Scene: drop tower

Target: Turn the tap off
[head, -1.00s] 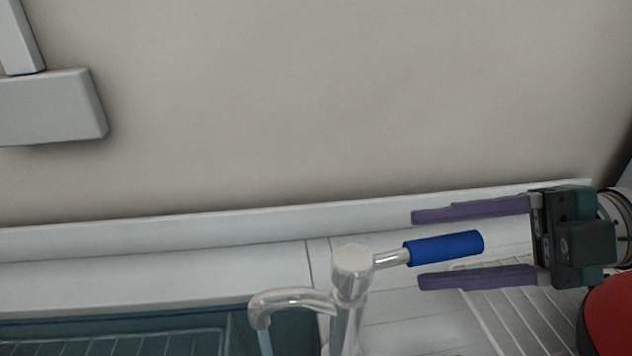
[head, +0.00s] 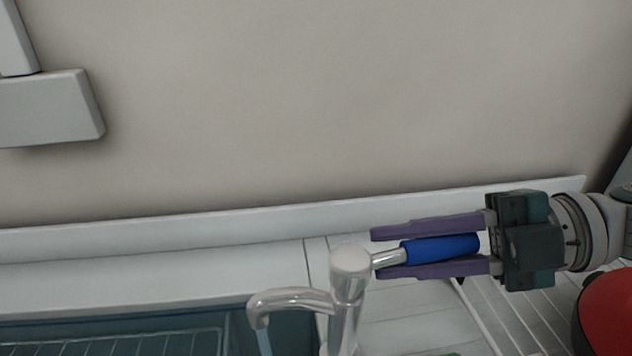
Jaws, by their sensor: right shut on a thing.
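The tap (head: 347,290) is chrome, with a curved spout (head: 290,297) pointing left over the sink. A bluish stream of water (head: 264,342) runs from the spout. The tap's lever has a blue handle (head: 441,248) and points to the right. My right gripper (head: 374,253) comes in from the right. Its two purple fingers lie above and below the blue handle and are shut on it. My left gripper is not in view.
The sink (head: 180,322) with a wire rack lies at the lower left. A ribbed drainer (head: 505,318) and a red object (head: 608,312) are at the lower right. A pale ledge (head: 200,228) runs along the wall behind. A grey box-like fixture (head: 50,108) is at the upper left.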

